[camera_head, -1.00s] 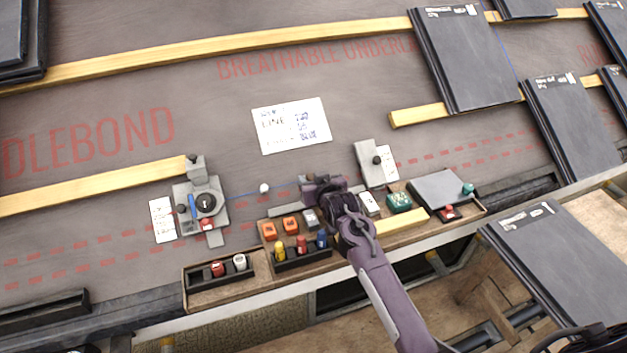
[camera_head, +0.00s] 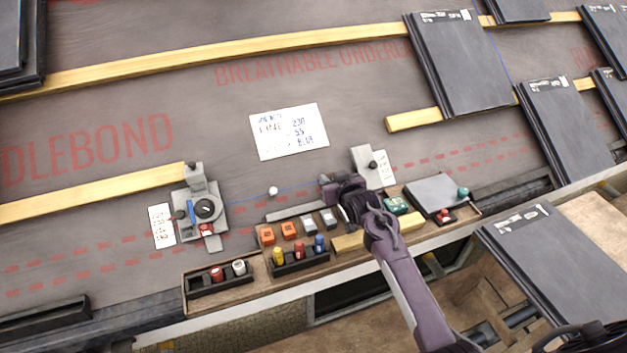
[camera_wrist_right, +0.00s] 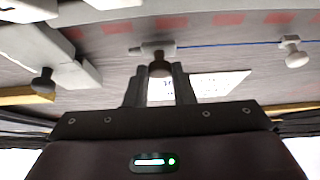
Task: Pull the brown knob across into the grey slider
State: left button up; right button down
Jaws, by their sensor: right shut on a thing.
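The brown knob (camera_wrist_right: 160,68) is dark, on a small grey piece at the end of a thin blue line. My right gripper (camera_wrist_right: 160,82) is shut on it; the grip also shows in the head view (camera_head: 328,183), where the arm hides most of the knob. The grey block that looks like the grey slider (camera_head: 368,165) lies just right of the gripper, with a black knob on top. It shows at left in the right wrist view (camera_wrist_right: 38,45). The knob and this block are apart. My left gripper is not in view.
A grey reel unit (camera_head: 205,208) stands at left, with the blue line running from it. A white knob (camera_head: 273,190) is near the line. A wooden tray (camera_head: 225,293) with coloured pieces lies below. A written sheet (camera_head: 288,131) lies above.

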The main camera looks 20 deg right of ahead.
jog(key=d, duration=0.7)
jog(key=shift+w, duration=0.15)
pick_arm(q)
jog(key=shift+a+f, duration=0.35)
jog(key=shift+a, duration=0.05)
pick_arm(e)
jog(key=shift+d, duration=0.5)
jog(key=c, duration=1.2)
grip_release()
jog(key=shift+d, duration=0.1)
jog(key=shift+c, duration=0.2)
pick_arm(q)
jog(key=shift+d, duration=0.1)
jog(key=shift+p, duration=0.3)
pick_arm(e)
jog(key=shift+s+r, duration=0.15)
jog(key=shift+s, duration=0.25)
jog(key=p+v, duration=0.2)
jog(key=v, duration=0.5)
jog(key=shift+r, duration=0.1)
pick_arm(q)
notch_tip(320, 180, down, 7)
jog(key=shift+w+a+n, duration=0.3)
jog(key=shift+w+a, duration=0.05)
